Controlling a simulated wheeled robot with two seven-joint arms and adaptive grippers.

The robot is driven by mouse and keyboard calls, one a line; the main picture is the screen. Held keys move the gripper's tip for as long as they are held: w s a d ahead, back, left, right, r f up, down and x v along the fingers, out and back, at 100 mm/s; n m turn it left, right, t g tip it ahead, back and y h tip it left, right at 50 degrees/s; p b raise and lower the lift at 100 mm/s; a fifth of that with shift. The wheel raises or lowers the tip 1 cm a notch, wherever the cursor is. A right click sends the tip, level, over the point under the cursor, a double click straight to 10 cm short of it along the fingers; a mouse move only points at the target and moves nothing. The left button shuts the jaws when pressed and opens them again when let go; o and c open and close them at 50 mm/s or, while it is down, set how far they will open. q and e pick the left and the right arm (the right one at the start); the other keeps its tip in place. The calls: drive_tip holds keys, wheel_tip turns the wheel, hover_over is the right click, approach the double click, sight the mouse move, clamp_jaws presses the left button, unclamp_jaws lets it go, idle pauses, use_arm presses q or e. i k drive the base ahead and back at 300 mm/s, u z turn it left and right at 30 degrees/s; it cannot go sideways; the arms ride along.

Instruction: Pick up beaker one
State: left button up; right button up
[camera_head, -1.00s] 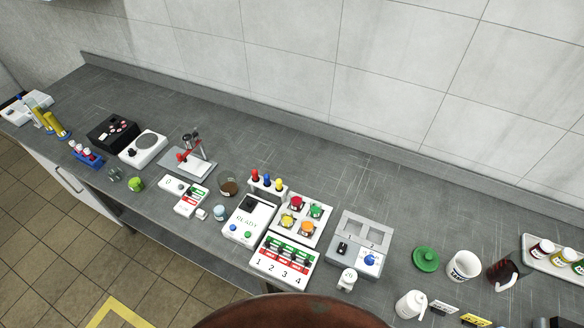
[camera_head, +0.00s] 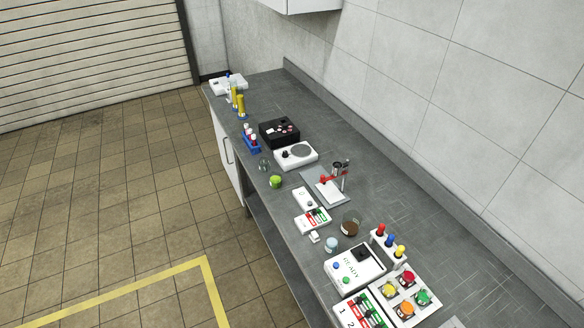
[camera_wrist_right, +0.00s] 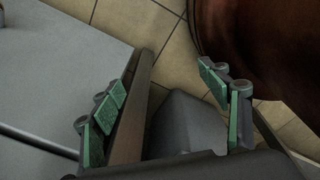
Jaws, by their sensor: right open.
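Several small vessels stand along the front of the grey bench in the head view, and no label shows which is beaker one. A clear glass vessel (camera_head: 264,164) stands left of a green item (camera_head: 276,182). Nearer, a pale blue-white vessel (camera_head: 331,245) stands beside a vessel with brown contents (camera_head: 350,223). My right gripper (camera_wrist_right: 165,85) shows only in the right wrist view. It is open, with green pads apart and nothing between them but floor and a dark grey shape behind. My left gripper is not in view.
The bench (camera_head: 420,235) also holds a hotplate (camera_head: 297,155), a black box (camera_head: 279,132), a red-clamped stand (camera_head: 329,184), a READY device (camera_head: 354,268) and coloured buttons (camera_head: 405,293). Open tiled floor (camera_head: 120,190) lies left. A large red-brown curved surface (camera_wrist_right: 265,40) is close to the right finger.

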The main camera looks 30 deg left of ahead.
sight(275, 178)
drive_tip(key=z, duration=2.45)
drive_tip(key=k, duration=2.35)
drive_tip(key=u, duration=2.25)
